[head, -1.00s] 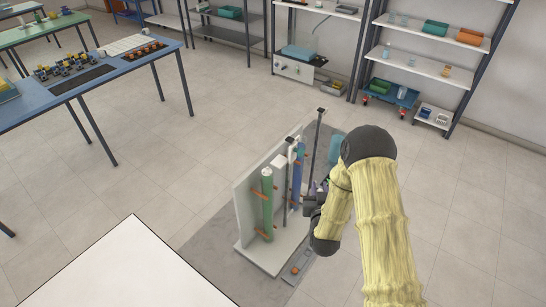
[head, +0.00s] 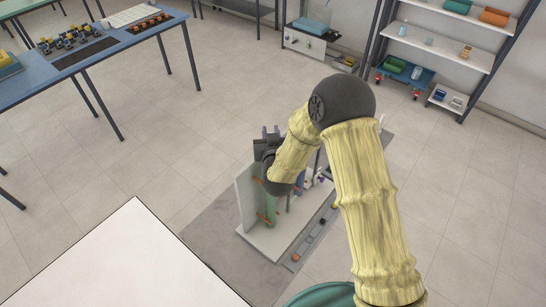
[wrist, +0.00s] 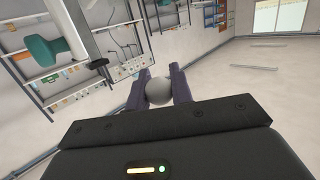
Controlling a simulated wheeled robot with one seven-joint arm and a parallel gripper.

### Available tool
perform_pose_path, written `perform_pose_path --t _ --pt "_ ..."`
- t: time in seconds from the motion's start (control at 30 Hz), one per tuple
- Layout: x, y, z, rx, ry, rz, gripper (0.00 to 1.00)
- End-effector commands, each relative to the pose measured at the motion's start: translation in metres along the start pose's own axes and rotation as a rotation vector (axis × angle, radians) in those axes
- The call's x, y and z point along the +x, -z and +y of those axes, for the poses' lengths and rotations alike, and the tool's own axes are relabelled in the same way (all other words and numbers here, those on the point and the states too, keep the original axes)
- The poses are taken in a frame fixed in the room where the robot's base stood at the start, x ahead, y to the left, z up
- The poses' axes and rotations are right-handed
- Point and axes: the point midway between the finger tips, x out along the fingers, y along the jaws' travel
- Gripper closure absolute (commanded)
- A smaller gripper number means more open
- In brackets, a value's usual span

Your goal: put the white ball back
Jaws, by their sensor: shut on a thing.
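The white ball (wrist: 158,91) sits between the two purple fingers of my gripper (wrist: 158,77) in the wrist view. The gripper is shut on it. In the head view my gripper (head: 270,132) points upward, above the manometer board (head: 246,202). I cannot make out the ball there. The board is a pale upright panel on a white base, with a green tube (head: 271,207) and orange clips. My arm hides much of the board's upper and right part, including most of the blue tube.
A narrow grey strip (head: 312,238) with small coloured pieces lies beside the board's base. A white tabletop (head: 125,265) is at the front left, a blue bench (head: 95,62) at the back left. Shelves (head: 440,48) stand at the back right. Open floor lies between.

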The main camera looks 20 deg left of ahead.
Motion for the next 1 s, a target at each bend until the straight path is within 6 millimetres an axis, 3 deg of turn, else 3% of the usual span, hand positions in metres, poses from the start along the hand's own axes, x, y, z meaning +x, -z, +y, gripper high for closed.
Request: perform_pose_path --t 0.17,0.5,1.0 --pt "0.001 -0.01 -0.004 -0.001 0.006 -0.002 1.0" --pt "0.008 -0.052 0.003 0.001 -0.004 0.0 1.0" --pt "0.01 -0.064 0.002 0.001 -0.003 -0.001 1.0"
